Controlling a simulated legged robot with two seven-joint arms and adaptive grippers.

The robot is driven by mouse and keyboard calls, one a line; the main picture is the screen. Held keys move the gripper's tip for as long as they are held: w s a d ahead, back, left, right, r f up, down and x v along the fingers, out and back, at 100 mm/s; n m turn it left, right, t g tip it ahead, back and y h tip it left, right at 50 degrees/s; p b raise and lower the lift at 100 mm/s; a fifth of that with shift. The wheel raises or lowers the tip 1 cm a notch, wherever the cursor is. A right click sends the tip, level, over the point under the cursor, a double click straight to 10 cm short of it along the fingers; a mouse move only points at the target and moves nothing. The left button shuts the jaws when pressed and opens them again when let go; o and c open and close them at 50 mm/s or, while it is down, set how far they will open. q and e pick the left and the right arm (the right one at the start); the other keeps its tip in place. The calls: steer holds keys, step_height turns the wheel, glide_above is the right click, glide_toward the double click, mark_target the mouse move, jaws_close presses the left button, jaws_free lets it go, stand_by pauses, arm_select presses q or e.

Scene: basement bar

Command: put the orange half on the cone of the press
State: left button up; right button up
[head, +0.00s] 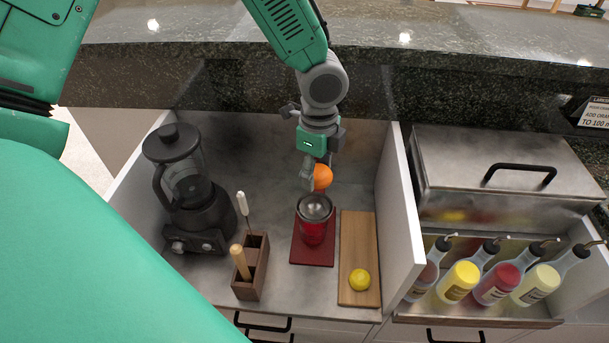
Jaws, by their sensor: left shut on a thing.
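The orange half (323,177) is held in my left gripper (314,176), whose fingers are shut on it. The gripper points down, above and slightly behind the press. The cone is too small to make out clearly. My right gripper is not in view.
A black blender (187,200) stands at left. A wooden holder (251,272) with upright tools is left of the mat. A cutting board (357,235) with a lemon (359,280) lies to the right.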

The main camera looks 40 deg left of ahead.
arm_select(q)
steer(key=b, duration=0.1)
glide_above(313, 206)
step_height(313, 206, down, 6)
steer(key=shift+w+a+f, duration=0.1)
steer(key=shift+a+f, duration=0.05)
steer(key=shift+f, duration=0.05)
steer(key=f, duration=0.3)
steer(key=shift+d+b, duration=0.2)
steer(key=shift+b, duration=0.15)
steer(key=shift+f, duration=0.2)
steer(key=shift+f, duration=0.25)
steer(key=o, duration=1.1)
steer(key=shift+s, duration=0.2)
steer(key=shift+o, duration=0.2)
steer(key=shift+w+f, duration=0.1)
steer(key=shift+w, duration=0.05)
steer(key=shift+r, duration=0.2)
